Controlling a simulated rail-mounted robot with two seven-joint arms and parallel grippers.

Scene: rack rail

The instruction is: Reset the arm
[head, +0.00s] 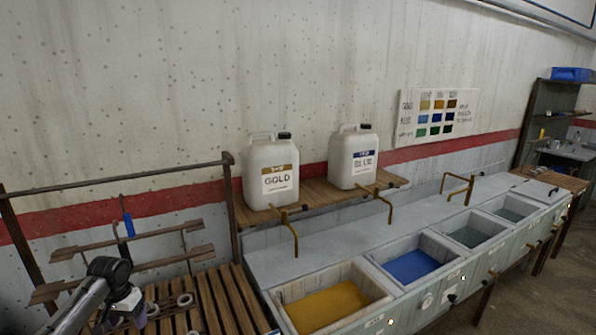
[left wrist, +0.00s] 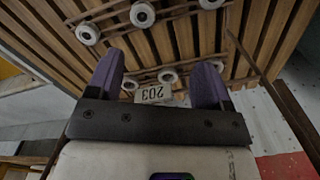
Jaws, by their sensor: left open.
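My left arm comes in at the lower left of the head view, with its dark wrist and gripper (head: 128,308) over or in front of the slatted wooden rack (head: 222,300). In the left wrist view the two purple fingers of the left gripper (left wrist: 158,76) stand wide apart with nothing held between them. Beyond them are wooden slats (left wrist: 185,38) and a white tag (left wrist: 153,93) reading 203 upside down. My right gripper is in neither view.
Several white rings (left wrist: 142,14) lie by the slats. To the right runs a sink bench with a yellow basin (head: 325,306) and a blue basin (head: 411,265). GOLD (head: 272,165) and BLUE (head: 353,150) jugs stand on a shelf. A blue-handled tool (head: 128,222) hangs behind the rack.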

